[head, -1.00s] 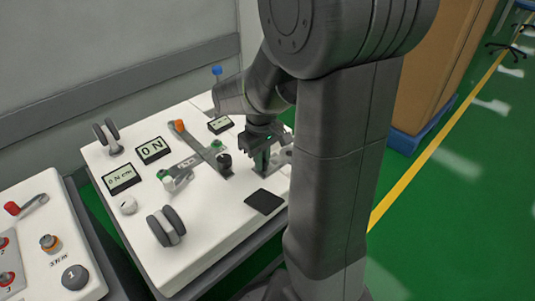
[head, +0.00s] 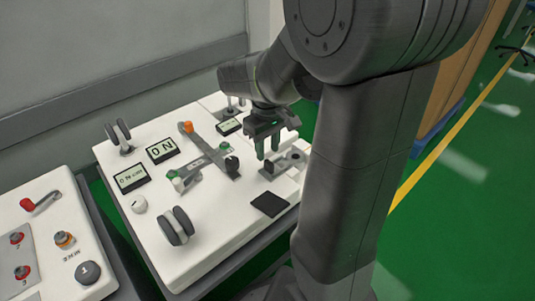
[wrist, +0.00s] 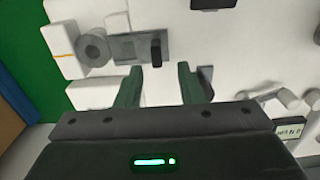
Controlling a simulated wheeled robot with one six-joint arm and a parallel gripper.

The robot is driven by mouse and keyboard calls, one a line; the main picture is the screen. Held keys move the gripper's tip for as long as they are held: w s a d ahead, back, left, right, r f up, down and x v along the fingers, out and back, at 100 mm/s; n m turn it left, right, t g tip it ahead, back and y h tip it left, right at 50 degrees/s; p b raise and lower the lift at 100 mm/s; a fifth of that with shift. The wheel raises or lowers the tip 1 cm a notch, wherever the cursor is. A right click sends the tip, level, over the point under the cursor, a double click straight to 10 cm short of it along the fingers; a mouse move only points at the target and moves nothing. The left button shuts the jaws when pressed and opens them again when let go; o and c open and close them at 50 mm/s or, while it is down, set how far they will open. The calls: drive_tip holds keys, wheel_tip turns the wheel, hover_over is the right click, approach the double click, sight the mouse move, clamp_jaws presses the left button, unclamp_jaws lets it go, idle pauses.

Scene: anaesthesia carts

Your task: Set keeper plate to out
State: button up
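A grey metal plate (head: 287,162) with an upright black knob (head: 267,169) lies on the right part of the white panel; I take it to be the keeper plate, but no readable label confirms this. In the wrist view the plate (wrist: 123,46) and its black knob (wrist: 156,52) show beyond my fingertips. My gripper (head: 267,152) hangs just above and behind the knob, fingers pointing down. In the wrist view my gripper (wrist: 160,70) has its two green fingers well apart with nothing between them.
The white panel (head: 200,265) also carries a long grey lever (head: 210,146) with an orange end, display boxes (head: 162,149), a black square pad (head: 269,204) and a dark double-disc knob (head: 177,226). A second white panel (head: 25,245) stands at left.

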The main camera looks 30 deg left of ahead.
sight(268, 163)
wheel_tip(268, 163, up, 8)
drive_tip(key=p, duration=0.2)
drive_tip(key=shift+f, duration=0.1)
wheel_tip(268, 163, down, 14)
drive_tip(key=b, duration=0.5)
drive_tip(key=shift+f+b, duration=0.15)
drive_tip(key=shift+b, duration=0.15)
drive_tip(key=shift+w+d+r, duration=0.2)
drive_tip(key=shift+w+r, duration=0.05)
drive_tip(key=shift+w, duration=0.3)
drive_tip(key=shift+r, duration=0.1)
